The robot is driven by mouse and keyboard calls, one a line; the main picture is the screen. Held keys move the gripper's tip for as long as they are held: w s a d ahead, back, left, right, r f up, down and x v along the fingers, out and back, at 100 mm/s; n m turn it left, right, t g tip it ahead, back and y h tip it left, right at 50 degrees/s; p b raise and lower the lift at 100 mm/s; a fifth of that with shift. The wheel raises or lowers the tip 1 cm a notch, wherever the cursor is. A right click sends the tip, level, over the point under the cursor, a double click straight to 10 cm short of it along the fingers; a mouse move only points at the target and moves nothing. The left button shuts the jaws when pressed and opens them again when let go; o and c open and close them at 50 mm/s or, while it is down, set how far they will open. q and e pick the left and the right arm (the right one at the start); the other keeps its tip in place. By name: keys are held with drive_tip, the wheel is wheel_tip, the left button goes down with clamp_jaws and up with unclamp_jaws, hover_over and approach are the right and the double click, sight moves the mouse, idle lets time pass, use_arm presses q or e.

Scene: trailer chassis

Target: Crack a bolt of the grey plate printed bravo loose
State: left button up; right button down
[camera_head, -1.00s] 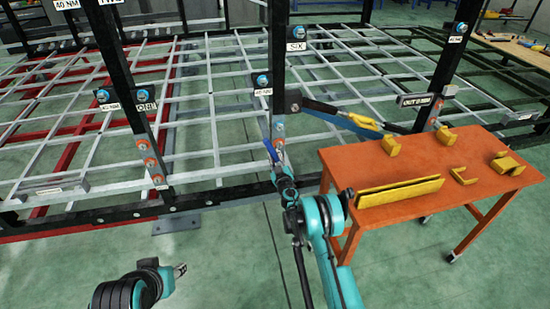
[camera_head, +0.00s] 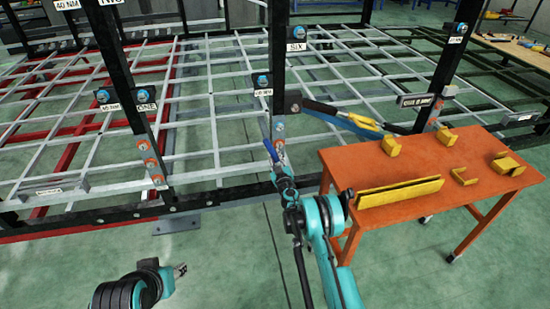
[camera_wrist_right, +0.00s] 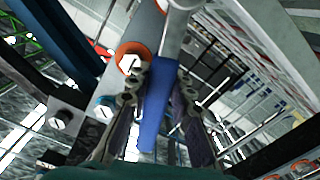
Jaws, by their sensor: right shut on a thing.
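My right gripper (camera_head: 283,176) is shut on the blue handle of a tool (camera_head: 270,150), in front of the middle black post. In the right wrist view the blue handle (camera_wrist_right: 156,103) lies between the fingers (camera_wrist_right: 158,105), and its metal head is at the top edge. A grey plate (camera_head: 281,145) with an orange-ringed bolt (camera_head: 279,125) is on the post behind the tool. The wrist view shows an orange-ringed bolt (camera_wrist_right: 133,62) beside the handle. I cannot tell whether the tool's head sits on a bolt. No bravo print is readable. My left gripper (camera_head: 180,270) is low; its fingers are too small to judge.
An orange table (camera_head: 400,225) with yellow brackets (camera_head: 463,176) stands close on the right. Another grey plate with orange-ringed bolts (camera_head: 145,146) is on the left post. A blue and yellow bar (camera_head: 350,121) juts right from the middle post. Floor is clear between my arms.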

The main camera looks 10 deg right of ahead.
drive_tip(key=shift+w, duration=0.75)
idle(0.3)
drive_tip(key=c, duration=2.1)
unclamp_jaws()
clamp_jaws()
drive_tip(key=shift+a+f+n, duration=0.3)
drive_tip(key=shift+a+n, duration=0.35)
drive_tip(key=shift+n, duration=0.25)
drive_tip(key=shift+a+f+n, duration=0.45)
drive_tip(key=shift+a+n, duration=0.15)
drive_tip(key=shift+n, duration=0.4)
drive_tip(key=shift+s+d+r+m, duration=0.15)
drive_tip(key=shift+d+m, duration=0.05)
drive_tip(key=shift+m, duration=0.1)
drive_tip(key=shift+s+d, duration=0.1)
drive_tip(key=shift+s, duration=2.85)
